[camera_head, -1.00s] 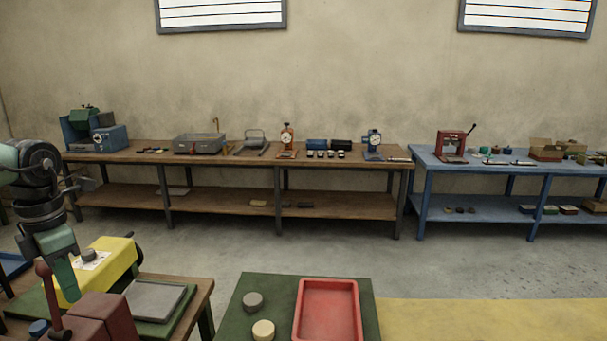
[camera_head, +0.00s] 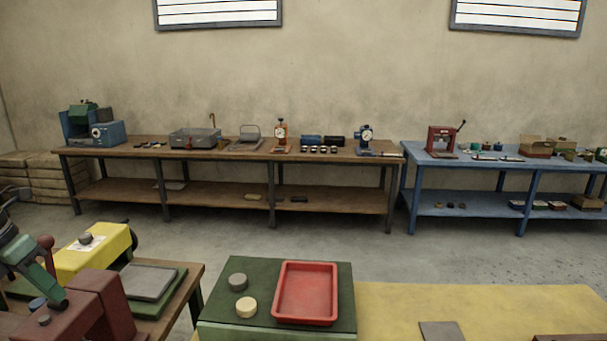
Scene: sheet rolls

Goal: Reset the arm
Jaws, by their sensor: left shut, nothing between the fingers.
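My left gripper (camera_head: 59,299) shows at the lower left edge, its arm coming in from the left. It is shut and empty, with its dark green fingers pointing down and right. It overlaps the maroon press-like machine (camera_head: 98,293) in the picture; whether they touch, I cannot tell. A yellow machine (camera_head: 103,251) with a grey knob on top stands just beyond. My right gripper is not in view.
A grey plate on a green base (camera_head: 150,281) lies on the near wooden table. A green block (camera_head: 225,318) carries a red tray (camera_head: 305,293) and two round discs. A yellow surface (camera_head: 490,298) lies right. A wooden bench (camera_head: 228,147) and a blue bench (camera_head: 470,161) line the wall.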

